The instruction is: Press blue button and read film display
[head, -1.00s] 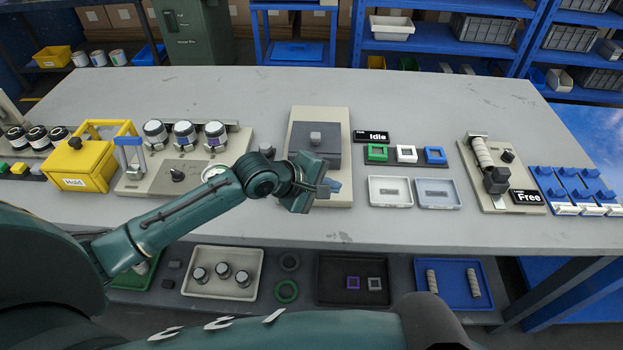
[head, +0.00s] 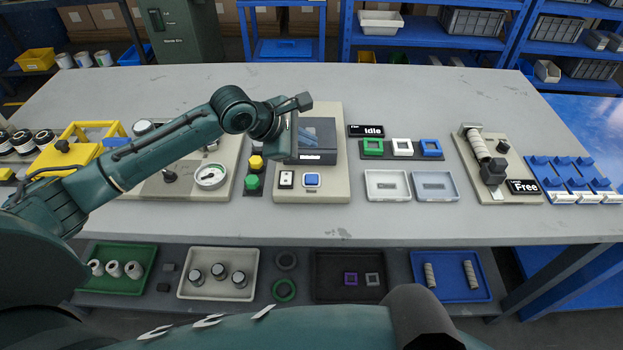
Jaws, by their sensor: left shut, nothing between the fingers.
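The blue button (head: 312,180) sits on the front strip of the beige wrapper machine (head: 330,192), right of a white button (head: 286,179). It is fully in view and nothing touches it. The film display (head: 366,131) is a black plate at the right of the machine and reads "Idle" in white. My left gripper (head: 309,138) is shut and empty over the machine's dark grey cover (head: 326,130), behind the blue button. It hides part of the cover; I cannot tell whether it touches it. My right gripper is not in view.
Green, white and blue frames (head: 402,147) stand right of the machine, with two pale trays (head: 387,198) in front. Yellow and green buttons (head: 252,182) and a gauge (head: 210,176) stand left. A roll station (head: 487,170) reads "Free". The front table strip is clear.

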